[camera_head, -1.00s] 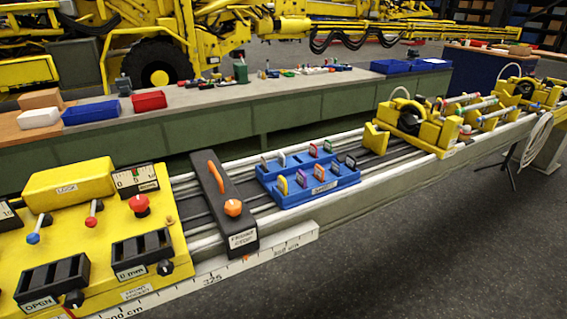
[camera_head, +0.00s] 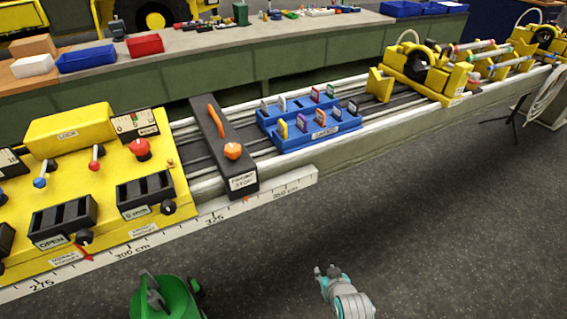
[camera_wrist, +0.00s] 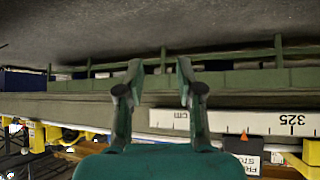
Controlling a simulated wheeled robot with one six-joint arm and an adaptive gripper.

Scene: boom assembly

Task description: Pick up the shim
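Several upright shims with differently coloured frames, among them a yellow one (camera_head: 283,129) and an orange one (camera_head: 319,115), stand in a blue tray (camera_head: 290,145) on the rails in the head view. I cannot tell which shim is meant. My gripper (camera_wrist: 158,68) is open and empty in the wrist view, its two dark green fingers apart. The wrist picture is upside down and shows the white ruler strip (camera_wrist: 240,122) beyond the fingers. No shim is between the fingers. In the head view, a green part of my arm shows at the bottom edge, well in front of the tray.
A black stop block with an orange handle (camera_head: 215,122) lies across the rails left of the tray. A yellow control panel (camera_head: 110,185) is further left. Yellow machinery (camera_head: 425,70) stands on the rails to the right. The floor in front is mostly clear.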

